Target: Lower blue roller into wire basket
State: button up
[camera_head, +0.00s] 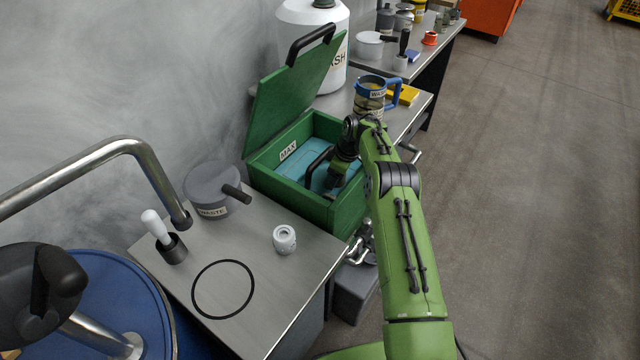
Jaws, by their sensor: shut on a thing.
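A green box (345,219) stands on the metal bench with its lid (290,92) raised. Inside is a light-blue surface (299,161) below a label reading MAX. A black curved handle (318,157) rises inside the box, left of my gripper. My gripper (339,181) points down inside the box, near its right end, and is shut. What it holds is too small and too hidden to make out clearly. I cannot clearly see the wire basket's mesh or how the blue roller lies to it.
A grey WASTE pot (212,190), white-handled tool in a black cup (165,238), small light-grey part (285,239) and black ring (223,289) are on the near bench. A patterned mug (369,97) and yellow item (407,94) stand beyond the box.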

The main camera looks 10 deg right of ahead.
jog(key=shift+f+b, duration=0.3)
jog(key=shift+f, duration=0.1)
jog(key=o, duration=1.2)
jog(key=p+v, duration=0.2)
jog(key=v, duration=1.4)
jog(key=shift+f+p, duration=0.1)
jog(key=shift+p, duration=0.25)
